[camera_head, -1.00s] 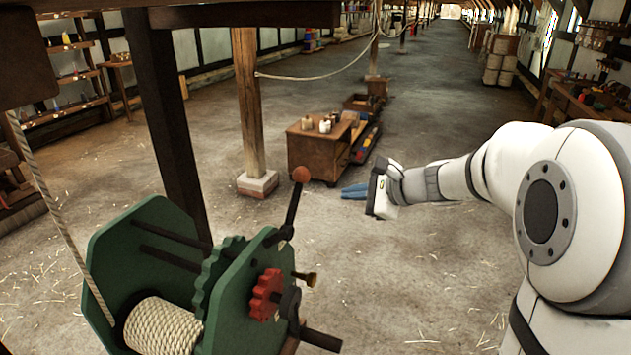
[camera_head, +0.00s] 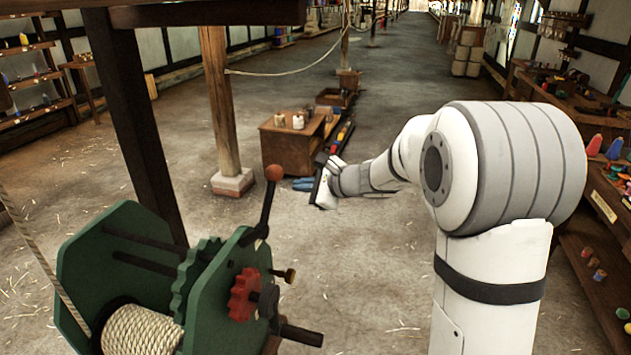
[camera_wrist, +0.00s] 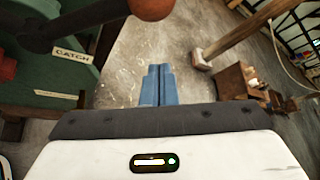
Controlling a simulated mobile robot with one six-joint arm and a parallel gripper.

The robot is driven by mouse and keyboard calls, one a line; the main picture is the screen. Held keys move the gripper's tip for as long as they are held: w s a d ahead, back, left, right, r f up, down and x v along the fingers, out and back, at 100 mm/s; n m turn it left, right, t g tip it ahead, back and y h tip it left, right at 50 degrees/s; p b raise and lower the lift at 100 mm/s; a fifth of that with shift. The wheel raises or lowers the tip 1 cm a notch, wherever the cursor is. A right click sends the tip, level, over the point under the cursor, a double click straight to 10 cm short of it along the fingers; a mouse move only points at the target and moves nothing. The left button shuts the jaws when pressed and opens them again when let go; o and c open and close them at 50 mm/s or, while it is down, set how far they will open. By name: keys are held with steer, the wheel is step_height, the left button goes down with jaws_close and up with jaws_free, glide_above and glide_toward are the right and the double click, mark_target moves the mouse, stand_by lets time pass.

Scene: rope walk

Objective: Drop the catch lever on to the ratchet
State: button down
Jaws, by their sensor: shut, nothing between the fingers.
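The catch lever (camera_head: 267,205) is a dark bar with an orange-brown ball knob (camera_head: 274,173) on the green winch (camera_head: 212,290). It stands upright, leaning slightly right. The red ratchet wheel (camera_head: 243,295) is below it on the winch's side plate. In the wrist view the lever (camera_wrist: 83,22) and its knob (camera_wrist: 152,8) cross the top left, above a "CATCH" label (camera_wrist: 72,55). My gripper (camera_wrist: 160,75) has blue fingers, shut and empty, pointing past the knob without touching it. In the head view my gripper (camera_head: 303,184) is to the right of the knob, its fingers partly hidden.
A rope drum (camera_head: 142,330) sits in the winch, and a brass knob (camera_head: 290,275) and dark shaft (camera_head: 302,335) stick out right. A dark post (camera_head: 145,130) stands behind the winch. A wooden cabinet (camera_head: 290,145) stands farther back. The floor between winch and arm is clear.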

mark_target(268, 201)
steer(key=a, duration=0.1)
steer(key=a+r+p, duration=0.2)
steer(key=shift+s+r, duration=0.1)
steer(key=shift+s, duration=0.15)
steer(key=shift+a, duration=0.15)
